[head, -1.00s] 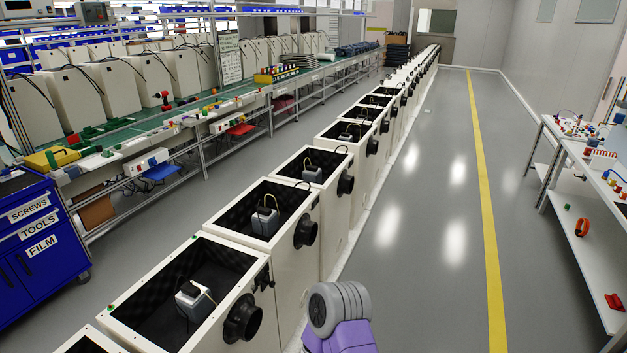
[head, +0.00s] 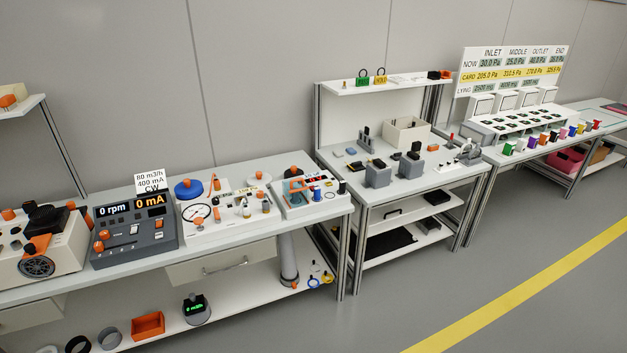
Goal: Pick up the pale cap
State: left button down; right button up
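I cannot make out a pale cap for certain in the head view; the small parts on the benches are too small to tell apart. A cream object (head: 10,90) with an orange part sits on the shelf at the upper left, cut by the picture edge. Several small pale and orange pieces lie on the white panel (head: 231,217) with a round gauge on the near bench. Neither of my grippers shows in the head view.
The near bench (head: 225,250) carries a dark meter box (head: 135,229). A second bench (head: 376,196) holds grey blocks and an open cream box (head: 407,132). A display board (head: 511,70) stands farther right. Open grey floor with a yellow stripe (head: 520,293) lies in front.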

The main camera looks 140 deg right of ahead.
aim_at(259, 178)
jog(key=z, duration=4.55)
jog(key=i, duration=1.7)
jog(key=z, duration=0.4)
